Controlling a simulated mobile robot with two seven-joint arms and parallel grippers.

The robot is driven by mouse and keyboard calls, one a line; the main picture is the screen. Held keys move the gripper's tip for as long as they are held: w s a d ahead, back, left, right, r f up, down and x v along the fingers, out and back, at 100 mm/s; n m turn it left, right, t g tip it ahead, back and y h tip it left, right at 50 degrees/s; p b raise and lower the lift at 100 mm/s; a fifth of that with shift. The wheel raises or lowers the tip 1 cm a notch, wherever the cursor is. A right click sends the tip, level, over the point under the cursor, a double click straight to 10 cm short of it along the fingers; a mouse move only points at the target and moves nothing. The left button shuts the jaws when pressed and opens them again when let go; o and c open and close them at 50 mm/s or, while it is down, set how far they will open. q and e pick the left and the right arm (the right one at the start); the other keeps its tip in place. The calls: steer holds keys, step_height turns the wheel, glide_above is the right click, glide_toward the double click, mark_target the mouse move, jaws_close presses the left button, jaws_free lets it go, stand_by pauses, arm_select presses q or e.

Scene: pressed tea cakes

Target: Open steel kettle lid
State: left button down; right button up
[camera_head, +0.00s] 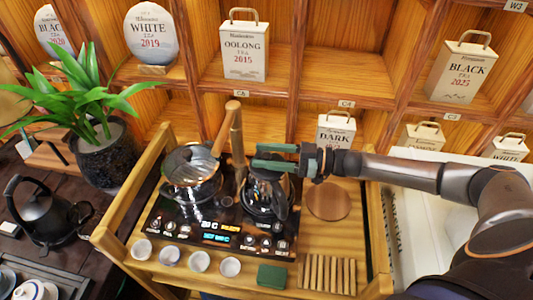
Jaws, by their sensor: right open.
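A dark, shiny kettle (264,206), which I take to be the steel kettle, stands on the right side of the black tea stove. My right gripper (257,156) reaches in from the right. Its two green fingers are apart, one above the other in the picture, over the top of this kettle. The fingers cover the lid area, so I cannot tell whether they touch the lid or its knob. My left gripper is not in view.
A glass pot (192,178) stands left of the kettle, with a wooden post (236,130) between them. Small white cups (199,261), a green box (271,276) and a slatted wooden rack (327,273) lie in front. A black kettle (45,222) stands far left.

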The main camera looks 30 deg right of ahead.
steer(key=shift+c, duration=0.3)
jaws_close()
stand_by(1.0)
